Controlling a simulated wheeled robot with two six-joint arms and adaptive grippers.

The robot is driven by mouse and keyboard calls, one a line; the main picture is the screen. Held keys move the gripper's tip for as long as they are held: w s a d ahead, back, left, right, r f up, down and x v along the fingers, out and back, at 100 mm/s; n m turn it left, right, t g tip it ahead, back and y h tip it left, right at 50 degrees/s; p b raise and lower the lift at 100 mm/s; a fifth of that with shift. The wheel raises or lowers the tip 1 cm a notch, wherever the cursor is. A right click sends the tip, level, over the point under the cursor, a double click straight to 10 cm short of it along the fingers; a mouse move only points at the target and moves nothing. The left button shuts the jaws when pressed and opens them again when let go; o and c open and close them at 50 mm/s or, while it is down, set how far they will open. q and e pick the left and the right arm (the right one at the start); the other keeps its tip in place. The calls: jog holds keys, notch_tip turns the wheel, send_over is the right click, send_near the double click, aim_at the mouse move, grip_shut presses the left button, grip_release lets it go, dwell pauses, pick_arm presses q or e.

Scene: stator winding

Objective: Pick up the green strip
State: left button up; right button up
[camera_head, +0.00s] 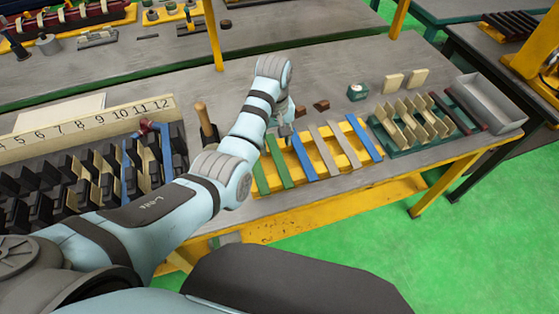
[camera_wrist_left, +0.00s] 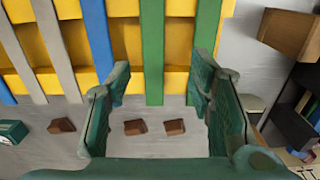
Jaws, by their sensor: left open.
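Two green strips lie side by side at the left end of a row of strips on a yellow rack (camera_head: 318,164). The inner green strip (camera_head: 279,163) also shows in the left wrist view (camera_wrist_left: 152,45), between the fingers of my left gripper (camera_wrist_left: 160,80). The outer green strip (camera_head: 260,178) shows in the left wrist view (camera_wrist_left: 206,28), partly behind the right-hand finger. In the head view my left gripper (camera_head: 286,128) is over the far end of the strips, partly hidden by its own wrist. It is open and empty. My right gripper is not in view.
Blue strips (camera_head: 364,138) and grey strips (camera_head: 328,150) share the rack. Small brown blocks (camera_head: 321,105) lie behind it. A green rack of tan plates (camera_head: 412,122) and a grey tray (camera_head: 488,103) stand right. A numbered board (camera_head: 85,128) stands left, behind dark slotted parts.

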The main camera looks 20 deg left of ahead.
aim_at(278, 158)
pick_arm(q)
jog(key=shift+s+f, duration=0.2)
jog(key=shift+f, duration=0.2)
jog(key=f, duration=0.2)
jog(key=w+f, duration=0.1)
jog(key=f, duration=0.1)
jog(key=f+b, duration=0.1)
jog(key=f, duration=0.1)
jog(key=shift+w+d, duration=0.3)
jog(key=shift+w, duration=0.05)
jog(key=shift+s+r, duration=0.25)
jog(key=shift+s, duration=0.1)
jog(key=c, duration=0.6)
grip_shut()
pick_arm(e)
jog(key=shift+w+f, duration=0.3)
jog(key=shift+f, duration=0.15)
